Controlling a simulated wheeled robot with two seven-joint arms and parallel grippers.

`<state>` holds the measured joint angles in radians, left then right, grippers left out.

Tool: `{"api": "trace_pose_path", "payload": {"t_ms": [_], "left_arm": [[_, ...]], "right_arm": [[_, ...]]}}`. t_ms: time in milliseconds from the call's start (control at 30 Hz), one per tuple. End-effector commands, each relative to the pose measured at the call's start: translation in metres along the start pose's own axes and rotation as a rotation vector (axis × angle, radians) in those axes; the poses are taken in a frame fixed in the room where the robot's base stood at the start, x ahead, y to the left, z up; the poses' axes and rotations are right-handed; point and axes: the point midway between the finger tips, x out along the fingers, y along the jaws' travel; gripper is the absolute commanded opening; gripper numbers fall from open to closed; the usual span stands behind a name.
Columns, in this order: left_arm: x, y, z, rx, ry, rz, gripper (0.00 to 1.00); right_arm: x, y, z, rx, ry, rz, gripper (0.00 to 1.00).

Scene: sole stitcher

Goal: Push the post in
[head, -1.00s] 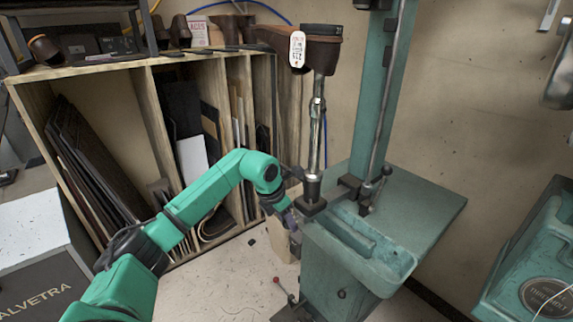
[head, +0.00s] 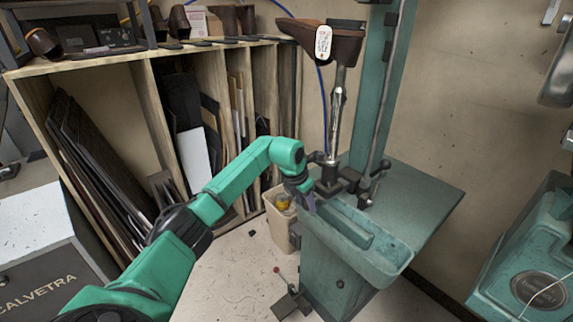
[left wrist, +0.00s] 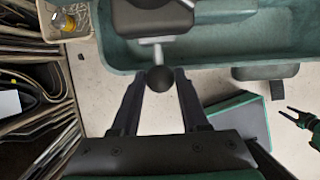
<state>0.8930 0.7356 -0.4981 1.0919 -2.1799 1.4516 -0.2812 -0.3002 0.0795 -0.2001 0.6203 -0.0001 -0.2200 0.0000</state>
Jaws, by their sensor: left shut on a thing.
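The chrome post (head: 335,118) stands upright beside the green machine column (head: 383,85) and carries a brown shoe (head: 300,30) with a white tag (head: 323,43). Its dark base block (head: 329,181) sits at the left end of the machine's green bed. In the left wrist view the block (left wrist: 150,18) has a short rod ending in a black ball knob (left wrist: 160,79). My left gripper (head: 301,186) is at the block's front left, its fingertips (left wrist: 162,74) shut on the knob from both sides. My right gripper (left wrist: 287,113) shows apart at the right of that view, open and empty.
A wooden rack (head: 140,62) with boards stands at the left. A bin (head: 277,222) stands on the floor left of the machine. The green trough (head: 375,258) lies in front of the post. Another teal machine (head: 500,270) is at the right.

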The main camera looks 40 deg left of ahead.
Motion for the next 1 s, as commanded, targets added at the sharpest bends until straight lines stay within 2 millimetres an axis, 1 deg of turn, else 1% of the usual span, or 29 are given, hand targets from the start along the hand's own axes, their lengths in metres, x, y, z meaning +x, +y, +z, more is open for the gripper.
{"api": "trace_pose_path", "payload": {"t_ms": [100,267,600,1000], "left_arm": [[0.003,0.001,0.010,-0.002,-0.007,0.002,0.00],[0.006,0.000,0.021,0.000,-0.006,0.002,0.00],[0.015,0.000,0.044,-0.001,-0.007,0.002,0.00],[0.015,0.000,0.048,0.001,-0.006,0.003,0.00]], "right_arm": [[0.002,0.000,0.000,0.000,0.000,0.000,0.50],[0.004,0.000,0.000,0.000,0.000,0.000,0.50],[0.014,0.000,0.001,0.000,0.000,0.000,0.50],[0.014,0.000,0.001,0.000,0.001,0.000,0.50]]}}
